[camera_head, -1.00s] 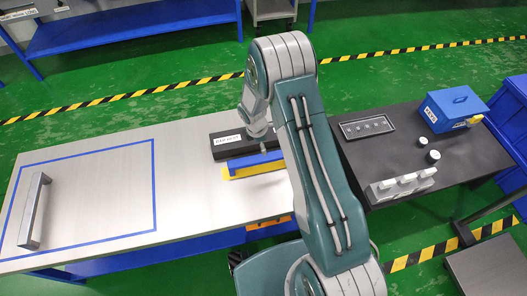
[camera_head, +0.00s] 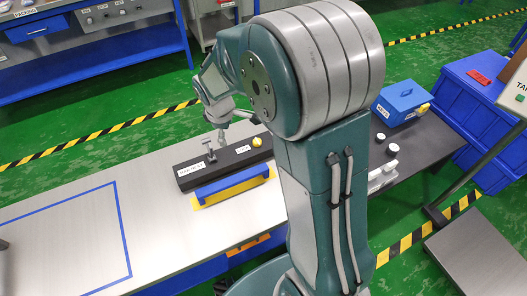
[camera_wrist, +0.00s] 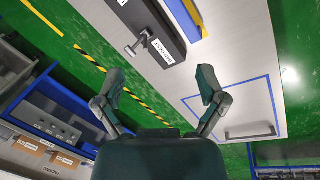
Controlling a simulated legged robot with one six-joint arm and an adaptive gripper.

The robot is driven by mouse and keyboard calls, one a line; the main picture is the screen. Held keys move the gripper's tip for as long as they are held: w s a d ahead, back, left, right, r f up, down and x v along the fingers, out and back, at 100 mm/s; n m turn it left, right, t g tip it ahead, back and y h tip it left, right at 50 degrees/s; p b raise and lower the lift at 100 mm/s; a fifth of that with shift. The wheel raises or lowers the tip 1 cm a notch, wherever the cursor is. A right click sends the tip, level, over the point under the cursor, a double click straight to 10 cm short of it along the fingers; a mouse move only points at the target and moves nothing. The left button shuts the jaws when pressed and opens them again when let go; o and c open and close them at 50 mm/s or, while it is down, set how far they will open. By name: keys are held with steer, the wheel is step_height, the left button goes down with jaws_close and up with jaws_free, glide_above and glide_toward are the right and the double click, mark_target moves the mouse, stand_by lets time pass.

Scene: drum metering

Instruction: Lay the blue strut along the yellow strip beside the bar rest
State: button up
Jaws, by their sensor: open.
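The blue strut (camera_head: 232,181) lies lengthwise along the yellow strip (camera_head: 262,181), in front of the bar rest and roughly parallel to it. Yellow shows along its near side and at its ends. The bar rest (camera_head: 221,164) is a long black block with a white label, a grey T-shaped post and a yellow knob. In the wrist view the blue strut (camera_wrist: 183,18), yellow strip (camera_wrist: 202,20) and bar rest (camera_wrist: 160,38) show at the top, partly cut off. My gripper (camera_wrist: 162,88) is open and empty, clear of the strut; in the head view it is above the bar rest's far side.
A blue box (camera_head: 402,103) and white-topped items stand on the dark table at right. My arm hides part of both tables.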

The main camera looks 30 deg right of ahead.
steer(key=s+r+m+t, duration=0.1)
steer(key=s+r+m, duration=0.4)
steer(key=s+r, duration=0.3)
steer(key=s+r+m+t+y, duration=0.1)
steer(key=s+r+m, duration=0.5)
steer(key=s, duration=0.8)
step_height(320, 180, up, 2)
steer(key=shift+s+d+r+t, duration=0.1)
steer(key=shift+s+d+t, duration=0.15)
steer(key=shift+t, duration=0.55)
